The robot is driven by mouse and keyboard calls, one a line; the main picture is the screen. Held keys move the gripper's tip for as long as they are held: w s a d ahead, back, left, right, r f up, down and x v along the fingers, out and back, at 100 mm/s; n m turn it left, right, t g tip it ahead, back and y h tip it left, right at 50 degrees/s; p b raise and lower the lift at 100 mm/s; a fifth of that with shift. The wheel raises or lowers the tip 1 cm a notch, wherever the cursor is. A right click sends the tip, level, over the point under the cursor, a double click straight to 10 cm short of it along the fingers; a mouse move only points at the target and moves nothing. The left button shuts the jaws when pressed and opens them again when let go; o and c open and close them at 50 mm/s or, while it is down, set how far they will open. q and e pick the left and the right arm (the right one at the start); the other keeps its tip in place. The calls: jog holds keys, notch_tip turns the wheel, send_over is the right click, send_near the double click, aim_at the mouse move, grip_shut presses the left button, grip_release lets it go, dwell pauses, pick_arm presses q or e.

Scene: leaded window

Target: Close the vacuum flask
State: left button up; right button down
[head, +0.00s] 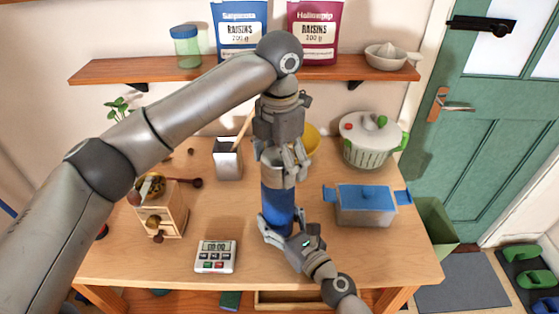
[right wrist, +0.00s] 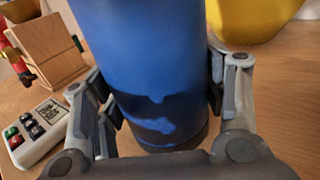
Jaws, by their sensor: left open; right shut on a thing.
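The vacuum flask (head: 277,206) stands upright on the table, with a blue body and a grey top part (head: 273,180). I cannot tell whether the grey part is a lid or the flask's neck. My right gripper (head: 281,226) is shut around the lower body from the front. In the right wrist view the blue flask (right wrist: 150,60) stands between both fingers of this gripper (right wrist: 163,100). My left gripper (head: 284,163) points down over the flask's top, open, with its fingers around the grey part. Its fingers hide much of the top; contact is unclear.
A blue-lidded pot (head: 365,203) stands right of the flask, with a salad spinner (head: 368,145) behind it. A yellow bowl (head: 313,142) is close behind the flask. A metal container (head: 228,163), coffee grinder (head: 160,215) and timer (head: 216,257) stand to the left.

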pick_arm(q)
jog(key=shift+r, duration=2.25)
jog(key=shift+o, duration=0.4)
